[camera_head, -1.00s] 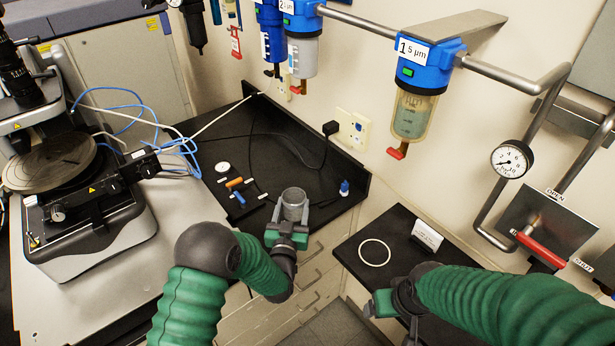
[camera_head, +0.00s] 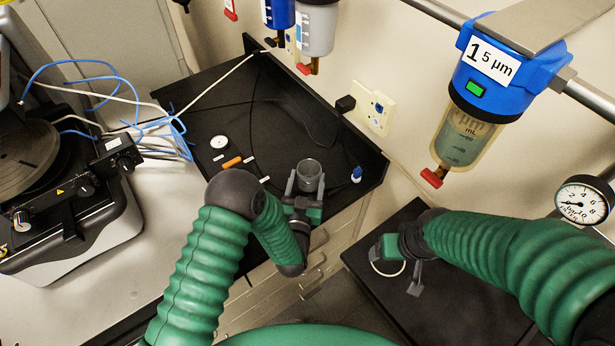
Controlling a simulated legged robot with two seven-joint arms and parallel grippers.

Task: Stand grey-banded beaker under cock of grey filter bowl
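A clear greyish beaker (camera_head: 309,172) stands upright between the fingers of my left gripper (camera_head: 305,184), near the front edge of the black bench. The fingers appear to press on its sides; I cannot tell whether its base touches the bench, and its band is not clear. The grey filter bowl (camera_head: 316,36) hangs on the wall at the top, with its red-handled cock (camera_head: 305,68) below it. My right gripper (camera_head: 401,264) is over the dark lower shelf at the right, apart from the beaker; its finger opening is not clear.
A yellowish filter bowl (camera_head: 463,138) with a red cock hangs at right, beside a pressure gauge (camera_head: 583,202). A blue filter bowl (camera_head: 278,14) is at the top. Small items and cables lie on the black bench (camera_head: 290,125). A white ring (camera_head: 388,268) lies under my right gripper.

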